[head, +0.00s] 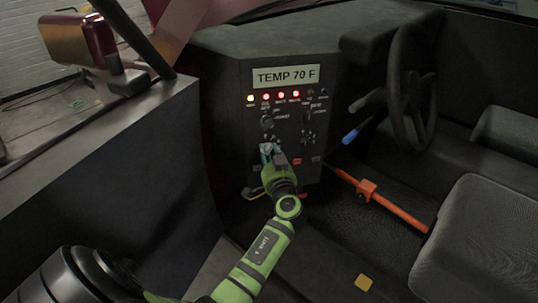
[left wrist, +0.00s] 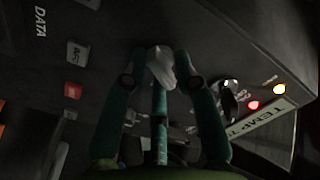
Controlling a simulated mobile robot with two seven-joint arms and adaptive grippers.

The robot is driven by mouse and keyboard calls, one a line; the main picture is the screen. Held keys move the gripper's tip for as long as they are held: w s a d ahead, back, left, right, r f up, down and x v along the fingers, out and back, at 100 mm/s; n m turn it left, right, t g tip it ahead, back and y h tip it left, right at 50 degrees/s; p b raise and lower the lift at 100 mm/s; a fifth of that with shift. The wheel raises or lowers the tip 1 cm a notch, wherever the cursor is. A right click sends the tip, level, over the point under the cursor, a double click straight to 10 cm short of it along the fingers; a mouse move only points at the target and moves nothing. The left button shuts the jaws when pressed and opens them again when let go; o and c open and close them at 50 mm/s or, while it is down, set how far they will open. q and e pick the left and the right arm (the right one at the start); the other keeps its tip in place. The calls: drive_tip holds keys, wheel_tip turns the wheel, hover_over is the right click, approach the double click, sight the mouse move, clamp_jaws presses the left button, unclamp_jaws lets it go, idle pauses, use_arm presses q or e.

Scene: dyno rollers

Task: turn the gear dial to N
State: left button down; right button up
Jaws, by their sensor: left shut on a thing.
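The dashboard panel (head: 285,92) stands in the middle of the head view, with knobs, small lights and a sign reading TEMP 70 F. My left gripper (head: 268,149) is at the lower left of this panel. My right gripper is not in view.
Other knobs (head: 267,122) sit just above my gripper. The steering wheel (head: 412,85) and a blue-tipped lever (head: 351,136) are to the right. An orange bar (head: 385,205) slants below them beside a grey seat (head: 478,240). A dark side wall (head: 130,150) is to the left.

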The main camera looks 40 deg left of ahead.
use_arm(q)
drive_tip(key=shift+d+f+m, duration=0.1)
drive_tip(key=shift+d+m, duration=0.1)
drive_tip(key=shift+m, duration=1.7)
drive_tip(key=m, duration=0.1)
drive_tip(key=m+p, duration=0.1)
drive_tip(key=m, duration=0.1)
drive_tip(key=shift+f+m, duration=0.3)
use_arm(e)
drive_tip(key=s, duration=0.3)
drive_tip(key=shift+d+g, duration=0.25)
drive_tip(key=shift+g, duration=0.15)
use_arm(q)
drive_tip(key=shift+f, duration=0.1)
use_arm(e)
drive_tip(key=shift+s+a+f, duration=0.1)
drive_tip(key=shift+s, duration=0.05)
use_arm(q)
drive_tip(key=c, duration=1.1)
unclamp_jaws()
drive_tip(key=shift+c, duration=0.2)
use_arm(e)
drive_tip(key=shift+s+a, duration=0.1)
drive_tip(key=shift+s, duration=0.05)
